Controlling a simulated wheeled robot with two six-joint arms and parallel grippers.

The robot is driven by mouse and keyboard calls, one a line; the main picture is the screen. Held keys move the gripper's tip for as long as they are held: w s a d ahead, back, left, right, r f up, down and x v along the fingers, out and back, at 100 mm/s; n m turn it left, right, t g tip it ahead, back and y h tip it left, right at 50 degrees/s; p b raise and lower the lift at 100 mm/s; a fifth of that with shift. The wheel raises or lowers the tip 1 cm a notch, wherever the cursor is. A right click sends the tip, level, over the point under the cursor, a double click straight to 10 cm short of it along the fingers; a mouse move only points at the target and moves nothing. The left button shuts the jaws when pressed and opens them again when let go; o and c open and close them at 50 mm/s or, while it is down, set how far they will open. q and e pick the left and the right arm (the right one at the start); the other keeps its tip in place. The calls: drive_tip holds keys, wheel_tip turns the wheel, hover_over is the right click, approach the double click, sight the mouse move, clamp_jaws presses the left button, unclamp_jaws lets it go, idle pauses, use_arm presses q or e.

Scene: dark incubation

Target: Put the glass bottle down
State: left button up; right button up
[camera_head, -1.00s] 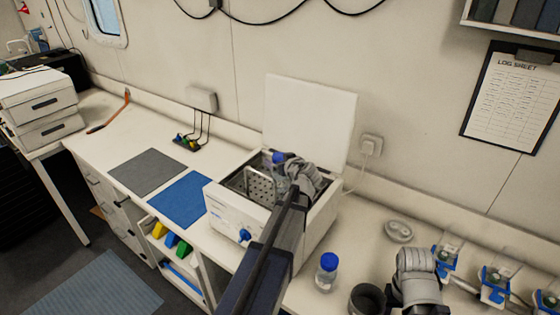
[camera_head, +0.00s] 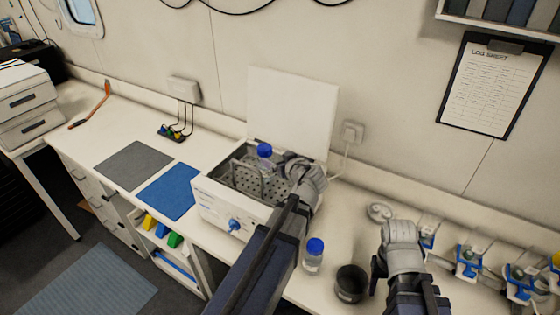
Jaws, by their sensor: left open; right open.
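A glass bottle with a blue cap (camera_head: 265,151) stands upright inside the open white water bath (camera_head: 216,207), by a perforated metal rack. My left gripper (camera_head: 290,165) is open just right of this bottle, over the bath's right side, and looks apart from it. The bottle's lower part is hidden by the rack and bath wall. A second blue-capped glass bottle (camera_head: 314,257) stands upright on the counter in front of the bath, holding clear liquid. My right gripper (camera_head: 396,238) is open and empty above the counter, right of a dark round cup (camera_head: 351,283).
The bath's lid (camera_head: 292,110) stands raised behind it. A grey mat (camera_head: 133,165) and a blue mat (camera_head: 170,191) lie bare to the left. Several blue-and-clear devices (camera_head: 469,262) line the right counter, near a small grey round object (camera_head: 380,212).

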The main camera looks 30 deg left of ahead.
use_arm(q)
drive_tip(key=s+d+f+m+g+h, duration=0.3)
drive_tip(key=s+d, duration=0.3)
drive_tip(key=d, duration=0.3)
drive_tip(key=s+d+f+m+g+h, duration=0.3)
drive_tip(key=s+d+f+m, duration=0.3)
drive_tip(key=d, duration=0.4)
drive_tip(key=s+d+f+m+g+h, duration=0.2)
drive_tip(key=s+d+f+m+h, duration=0.1)
drive_tip(key=s+d, duration=0.5)
drive_tip(key=shift+s+d+f+m+g+h, duration=0.2)
drive_tip(key=shift+d+f+m+g+h, duration=0.15)
drive_tip(key=shift+d+f+m, duration=0.55)
